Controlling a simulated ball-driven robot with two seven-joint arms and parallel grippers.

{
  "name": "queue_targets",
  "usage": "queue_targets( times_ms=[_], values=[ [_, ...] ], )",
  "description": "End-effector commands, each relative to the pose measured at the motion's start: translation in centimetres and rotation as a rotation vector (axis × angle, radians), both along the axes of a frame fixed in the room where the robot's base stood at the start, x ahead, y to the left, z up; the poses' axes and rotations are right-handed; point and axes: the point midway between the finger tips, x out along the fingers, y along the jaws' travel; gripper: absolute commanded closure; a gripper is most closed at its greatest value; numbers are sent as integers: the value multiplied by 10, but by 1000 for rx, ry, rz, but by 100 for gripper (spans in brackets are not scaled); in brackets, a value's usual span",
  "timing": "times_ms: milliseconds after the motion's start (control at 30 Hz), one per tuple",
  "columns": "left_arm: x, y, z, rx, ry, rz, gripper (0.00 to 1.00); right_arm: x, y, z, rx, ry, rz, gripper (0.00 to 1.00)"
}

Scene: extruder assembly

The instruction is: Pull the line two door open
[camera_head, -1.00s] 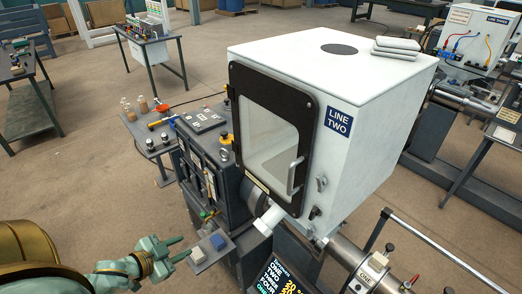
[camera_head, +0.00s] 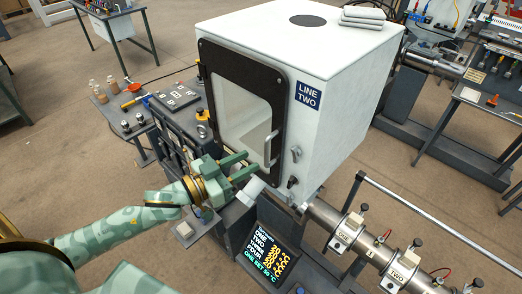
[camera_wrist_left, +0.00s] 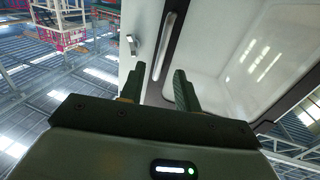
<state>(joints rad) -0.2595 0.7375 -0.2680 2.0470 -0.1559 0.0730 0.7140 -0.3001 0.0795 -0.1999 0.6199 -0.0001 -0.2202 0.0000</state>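The line two door (camera_head: 210,58) is a black-framed panel with a large window on the front of the white cabinet marked LINE TWO. It looks shut. Its pale vertical handle (camera_head: 271,149) is at the door's lower right; it also shows in the left wrist view (camera_wrist_left: 168,42). My left gripper (camera_head: 251,163) is open and empty, just left of the handle's lower part, fingers pointing toward it. In the left wrist view its two fingers (camera_wrist_left: 159,80) stand apart, with the handle beyond the gap between them. Contact does not show. My right gripper is out of view.
The white cabinet (camera_head: 345,110) carries folded cloths (camera_head: 364,17) on top. A barrel with a rail (camera_head: 430,240) runs to the lower right. Dark control panels stand left of the door.

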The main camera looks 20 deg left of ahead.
Motion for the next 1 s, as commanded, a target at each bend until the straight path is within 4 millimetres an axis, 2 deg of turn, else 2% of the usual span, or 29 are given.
queue_targets(
  times_ms=[100,233,400,633,667,767,1000],
  values=[
    [22,-13,3,-2,-2,1,67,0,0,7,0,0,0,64],
    [37,-22,1,0,-1,2,67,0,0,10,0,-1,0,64],
    [45,-27,0,1,0,1,67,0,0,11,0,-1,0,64],
    [45,-27,-1,1,2,1,67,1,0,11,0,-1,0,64],
    [45,-27,-1,1,2,1,70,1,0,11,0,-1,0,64],
    [45,-27,-1,1,1,1,98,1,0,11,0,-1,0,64],
    [45,-27,-1,1,0,-3,100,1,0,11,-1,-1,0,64]
  ],
)
